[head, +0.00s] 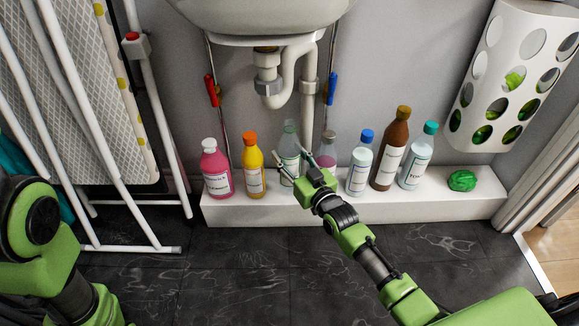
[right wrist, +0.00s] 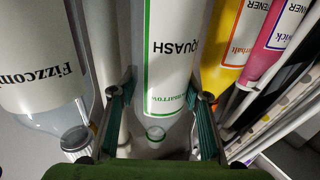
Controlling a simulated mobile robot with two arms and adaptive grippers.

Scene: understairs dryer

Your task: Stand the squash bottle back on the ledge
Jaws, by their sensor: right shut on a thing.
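The squash bottle (head: 288,148) is pale, clear and greenish with a white label, and stands about upright over the white ledge (head: 350,208). My right gripper (head: 292,152) is shut on it. In the right wrist view the bottle's label (right wrist: 168,55) reads "SQUASH" and the bottle lies between the two finger pads (right wrist: 158,98). Whether its base touches the ledge I cannot tell. My left arm shows at the left edge, but its gripper is out of view.
Left of the squash bottle stand a pink bottle (head: 216,170) and an orange one (head: 253,168). To the right are a clear pinkish bottle (head: 327,150), a blue-capped bottle (head: 360,167), a brown bottle (head: 392,150), a teal-capped bottle (head: 416,160) and a green bundle (head: 462,181). Sink pipes (head: 295,75) hang above.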

